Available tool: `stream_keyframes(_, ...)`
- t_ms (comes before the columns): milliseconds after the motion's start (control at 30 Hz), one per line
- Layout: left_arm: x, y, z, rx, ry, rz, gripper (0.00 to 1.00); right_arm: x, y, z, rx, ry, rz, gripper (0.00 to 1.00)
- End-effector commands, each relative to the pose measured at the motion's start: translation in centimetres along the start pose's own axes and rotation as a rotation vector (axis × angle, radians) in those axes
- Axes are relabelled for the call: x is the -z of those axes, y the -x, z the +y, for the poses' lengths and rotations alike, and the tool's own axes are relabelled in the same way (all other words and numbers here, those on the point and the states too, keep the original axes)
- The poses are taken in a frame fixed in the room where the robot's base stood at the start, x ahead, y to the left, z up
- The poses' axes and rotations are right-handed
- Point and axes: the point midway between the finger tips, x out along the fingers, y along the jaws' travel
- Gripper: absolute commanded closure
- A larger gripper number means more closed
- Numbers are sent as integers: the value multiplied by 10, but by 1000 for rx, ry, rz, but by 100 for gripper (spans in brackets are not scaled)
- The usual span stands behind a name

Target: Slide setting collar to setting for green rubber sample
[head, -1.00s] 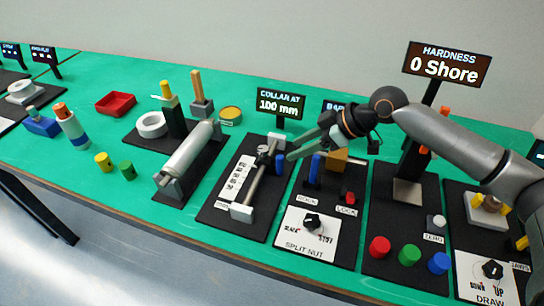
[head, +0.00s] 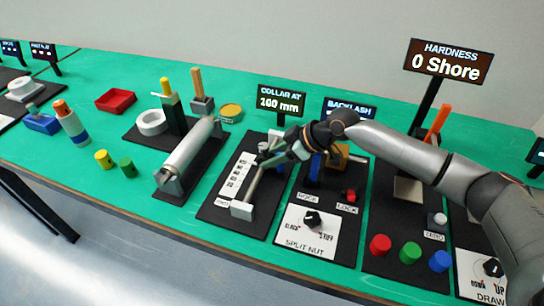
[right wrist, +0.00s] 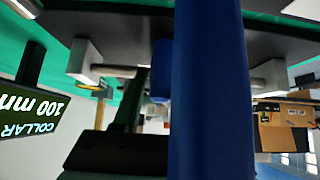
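The collar station is a rod (head: 252,186) between two white end blocks on a black board, with a pale scale (head: 238,174) beside it. The dark collar (head: 263,147) is near the rod's far end, partly hidden by my right gripper (head: 265,156). The gripper's fingers look spread at the collar; contact is unclear. In the right wrist view, the rod (right wrist: 115,71) and sign (right wrist: 30,105) appear upside down. My left gripper is out of view.
A blue upright post (head: 315,167) on the split-nut board stands close to my right gripper; a large blue shape (right wrist: 210,90) crosses the right wrist view. A grey roller (head: 187,155) lies left of the collar board. The hardness sign (head: 447,61) reads 0 Shore.

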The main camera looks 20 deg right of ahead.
Motion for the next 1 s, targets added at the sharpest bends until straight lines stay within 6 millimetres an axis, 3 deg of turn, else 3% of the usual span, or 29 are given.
stream_keyframes(33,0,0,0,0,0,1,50,0,0,0,0,0,0,65)
stream_keyframes(333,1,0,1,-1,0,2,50,0,0,0,0,0,0,99)
stream_keyframes(1000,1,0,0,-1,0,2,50,0,0,0,0,-1,-1,100)
